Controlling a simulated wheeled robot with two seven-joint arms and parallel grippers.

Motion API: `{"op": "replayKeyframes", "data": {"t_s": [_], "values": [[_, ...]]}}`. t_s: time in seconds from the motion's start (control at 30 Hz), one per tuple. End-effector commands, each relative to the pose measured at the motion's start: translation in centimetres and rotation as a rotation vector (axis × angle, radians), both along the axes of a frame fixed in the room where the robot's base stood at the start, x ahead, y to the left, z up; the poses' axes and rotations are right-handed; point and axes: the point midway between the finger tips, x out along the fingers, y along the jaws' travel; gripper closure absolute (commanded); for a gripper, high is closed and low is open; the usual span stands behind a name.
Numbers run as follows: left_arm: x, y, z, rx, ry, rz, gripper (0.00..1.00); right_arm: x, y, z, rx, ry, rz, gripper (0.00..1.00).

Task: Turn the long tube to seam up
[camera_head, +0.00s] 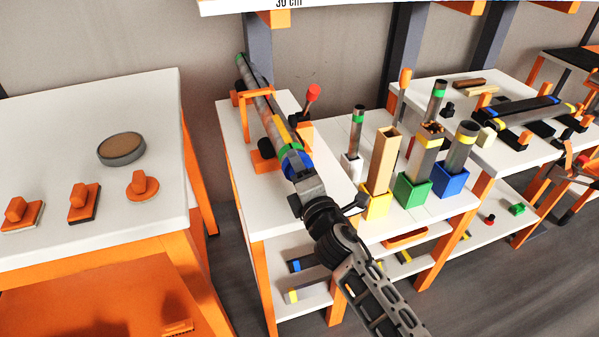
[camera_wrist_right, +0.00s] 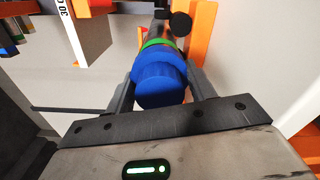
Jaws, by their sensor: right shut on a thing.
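The long tube (camera_head: 262,102) is grey and lies lengthwise on orange supports on the white rack table. A blue end piece (camera_head: 293,163) is at its near end, and the far end points to the back left. A yellow strip (camera_head: 285,131) shows along its right side near the blue end. My right gripper (camera_head: 299,176) is shut at the near end. In the right wrist view the blue end (camera_wrist_right: 160,84) sits between my two fingers, with a green band (camera_wrist_right: 160,43) behind it. Whether the seam faces up I cannot tell. My left gripper is not in view.
A red-knobbed lever (camera_head: 312,92) stands close right of the tube. Upright tubes and a tan post stand in yellow (camera_head: 375,203), green (camera_head: 413,190) and blue (camera_head: 451,180) holders further right. The left table holds a round disc (camera_head: 121,148) and orange-handled pieces.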

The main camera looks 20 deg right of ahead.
Motion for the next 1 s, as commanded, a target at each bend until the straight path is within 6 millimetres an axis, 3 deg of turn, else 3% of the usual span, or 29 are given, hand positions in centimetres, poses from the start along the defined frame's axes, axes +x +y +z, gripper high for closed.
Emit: {"op": "replayKeyframes", "data": {"t_s": [0.3, 0.77, 0.8, 1.0], "values": [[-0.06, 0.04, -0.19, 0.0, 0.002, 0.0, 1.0, -0.06, 0.06, -0.12, 0.097, 0.005, 0.0, 0.68], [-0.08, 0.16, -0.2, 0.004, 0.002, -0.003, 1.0, -0.06, 0.06, -0.13, 0.108, 0.007, 0.0, 0.68], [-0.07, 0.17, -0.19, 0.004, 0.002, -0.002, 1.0, -0.06, 0.06, -0.13, 0.107, 0.007, 0.0, 0.4], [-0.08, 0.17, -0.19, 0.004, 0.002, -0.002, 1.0, -0.04, 0.04, -0.08, 0.106, 0.006, 0.0, 0.37]]}}
